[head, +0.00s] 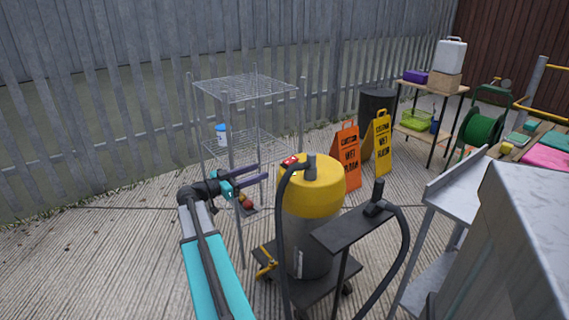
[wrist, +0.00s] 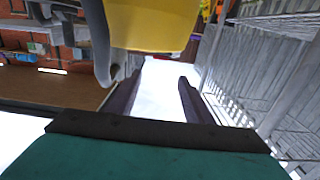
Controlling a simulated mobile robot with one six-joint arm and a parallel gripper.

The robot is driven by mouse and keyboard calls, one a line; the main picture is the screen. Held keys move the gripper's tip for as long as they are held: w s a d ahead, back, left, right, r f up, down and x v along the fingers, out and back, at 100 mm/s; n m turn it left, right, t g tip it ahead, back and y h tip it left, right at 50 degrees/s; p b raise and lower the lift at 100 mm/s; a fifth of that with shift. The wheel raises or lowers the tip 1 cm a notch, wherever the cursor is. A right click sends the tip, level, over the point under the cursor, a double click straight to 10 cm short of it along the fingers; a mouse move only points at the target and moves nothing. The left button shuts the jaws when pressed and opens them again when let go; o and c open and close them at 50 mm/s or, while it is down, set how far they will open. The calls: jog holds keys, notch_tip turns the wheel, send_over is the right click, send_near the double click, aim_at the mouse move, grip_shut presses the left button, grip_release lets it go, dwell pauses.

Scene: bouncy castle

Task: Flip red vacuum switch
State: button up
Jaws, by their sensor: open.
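The vacuum (head: 312,215) stands on a dark wheeled base, with a grey drum, a yellow top and a dark hose. The red switch (head: 289,161) sits on the left side of the yellow top. My gripper (head: 263,173) is open and empty, just left of the yellow top and close to the switch's height. In the wrist view, my gripper's two dark fingers (wrist: 155,88) are apart with nothing between them. The yellow vacuum top (wrist: 150,25) fills the upper middle of that view. I cannot make out the switch there.
A wire shelf (head: 245,88) stands behind my gripper, holding a blue-and-white container (head: 222,134). An orange sign (head: 346,157) and a yellow sign (head: 383,143) stand behind the vacuum. A grey metal table (head: 530,220) is at the right. Open floor (head: 90,260) lies at the left.

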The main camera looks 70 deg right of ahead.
aim_at(291, 159)
jog(key=x, duration=1.3)
jog(key=shift+d, duration=0.1)
jog(key=c, duration=1)
jog(key=shift+c, duration=0.2)
jog(key=shift+r+y, duration=0.2)
jog(key=shift+y, duration=0.1)
jog(key=shift+s+d+r+t+y, duration=0.15)
jog(key=shift+r+t+y, duration=0.1)
jog(key=shift+t+y, duration=0.45)
jog(key=shift+d+r+t+y+p, duration=0.15)
jog(key=shift+r+t+y+p, duration=0.1)
jog(key=shift+t+y+p, duration=0.6)
jog(key=shift+f, duration=0.1)
